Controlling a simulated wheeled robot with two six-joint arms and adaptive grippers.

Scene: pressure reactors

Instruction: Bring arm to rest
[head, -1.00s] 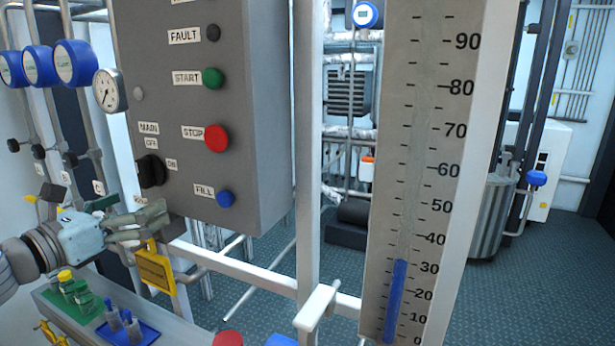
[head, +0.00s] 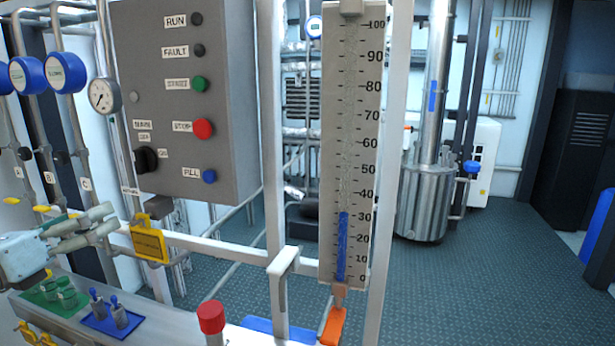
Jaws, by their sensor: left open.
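My left gripper (head: 95,228) comes in from the left in the head view, its fingers pointing right. It is open and empty, above the shelf and below the control panel's main switch. The grey control panel (head: 225,120) has RUN, FAULT, START, STOP and FILL buttons. Its black main switch (head: 147,160) is clear of the fingers. A yellow tag (head: 148,245) hangs just right of the fingertips. My right gripper does not show.
A shelf (head: 175,325) below holds a green tray (head: 45,298) and a blue tray (head: 98,325) with small bottles. A level gauge (head: 348,180) with blue liquid near 30 stands right. An orange handle (head: 333,326) sits beneath it. Open floor (head: 460,290) lies right.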

